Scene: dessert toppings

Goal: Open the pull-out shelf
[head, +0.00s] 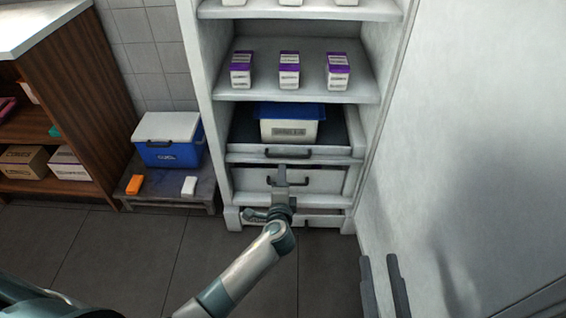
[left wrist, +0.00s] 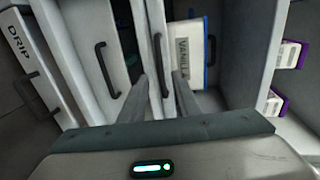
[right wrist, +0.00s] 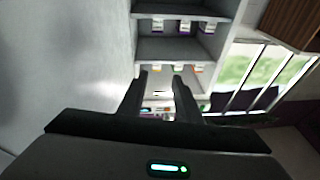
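The pull-out shelf (head: 258,153) is a grey board with a dark bar handle (head: 289,154) on its front, in the white cabinet. It carries a white bin with a blue lid (head: 290,129). My left gripper (head: 281,170) is in front of the cabinet, just below that handle in the head view. In the left wrist view its fingers (left wrist: 163,78) are apart, with the shelf's handle (left wrist: 158,62) near and between the tips; contact cannot be told. My right gripper (head: 379,261) is open and empty at the lower right, also in the right wrist view (right wrist: 160,77).
A drawer with its own handle (head: 318,181) lies below the shelf, partly behind my left gripper. Boxes (head: 289,70) stand on the shelf above. A blue cooler (head: 168,140) sits on a low stand to the left. A white wall (head: 470,150) closes the right side.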

